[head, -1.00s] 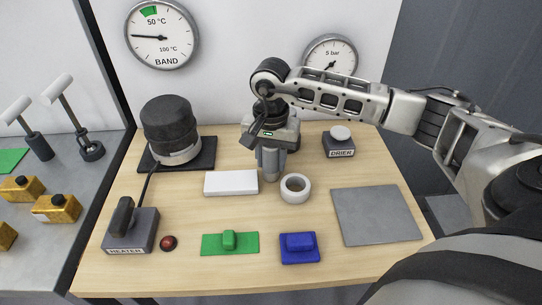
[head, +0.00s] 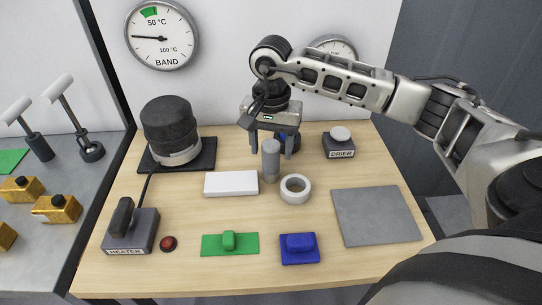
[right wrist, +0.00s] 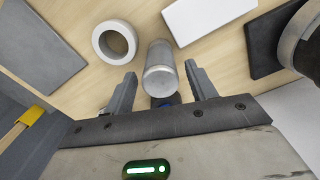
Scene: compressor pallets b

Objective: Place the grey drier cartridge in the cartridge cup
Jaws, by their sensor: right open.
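The grey drier cartridge (head: 271,162) is an upright cylinder standing on the wooden table, just left of a white, thick-walled open ring (head: 295,188) that looks like the cartridge cup. The cup is empty, with wood tone visible inside. My right gripper (head: 271,146) is open and empty, behind the cartridge. My left gripper is out of view.
A white block (head: 231,183) lies left of the cartridge. A blue object is partly hidden behind my right gripper. The DRIER box (head: 339,147) stands behind right, a grey plate (head: 376,215) at right. Green (head: 229,243) and blue (head: 299,248) pieces lie in front.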

